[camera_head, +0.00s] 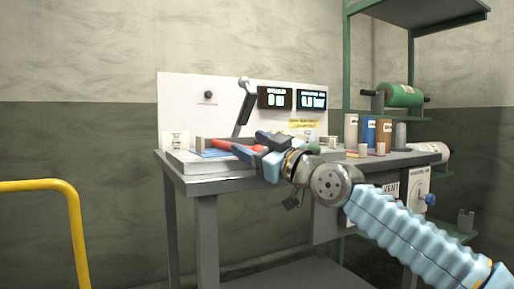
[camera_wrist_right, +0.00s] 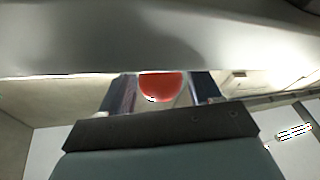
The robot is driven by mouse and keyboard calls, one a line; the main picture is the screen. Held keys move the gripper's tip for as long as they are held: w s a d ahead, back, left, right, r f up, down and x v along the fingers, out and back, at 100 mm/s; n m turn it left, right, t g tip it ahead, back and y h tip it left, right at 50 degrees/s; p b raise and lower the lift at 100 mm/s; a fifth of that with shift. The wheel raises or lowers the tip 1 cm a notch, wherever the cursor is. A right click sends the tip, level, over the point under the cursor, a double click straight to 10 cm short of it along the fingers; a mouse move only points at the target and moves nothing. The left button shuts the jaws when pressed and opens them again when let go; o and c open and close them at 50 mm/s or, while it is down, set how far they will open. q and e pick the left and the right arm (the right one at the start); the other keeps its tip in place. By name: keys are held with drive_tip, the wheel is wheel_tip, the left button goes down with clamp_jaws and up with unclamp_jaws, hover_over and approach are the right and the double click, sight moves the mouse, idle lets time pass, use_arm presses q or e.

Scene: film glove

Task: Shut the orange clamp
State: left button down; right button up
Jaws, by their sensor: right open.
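An orange-red rounded part, seemingly of the orange clamp (camera_head: 222,145), shows at the left of my right gripper, over the front of the bench. Its rounded end (camera_wrist_right: 160,86) appears between the two fingers in the right wrist view. My right gripper (camera_head: 252,147) is open, its fingers on either side of that end; I cannot tell whether they touch it. The gripper hides part of the clamp, so its hinge and exact position are unclear. My left gripper is not in view.
A grey upright lever (camera_head: 243,108) stands behind the gripper, before a white panel (camera_head: 180,95) with two lit displays. Several bottles and cans (camera_head: 368,132) stand on the grey bench (camera_head: 225,185) at right. A green roller (camera_head: 403,96) hangs above. A yellow rail (camera_head: 75,215) stands at left.

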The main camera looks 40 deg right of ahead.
drive_tip(key=v, duration=1.3)
drive_tip(key=shift+s, duration=0.4)
drive_tip(key=shift+f, duration=0.1)
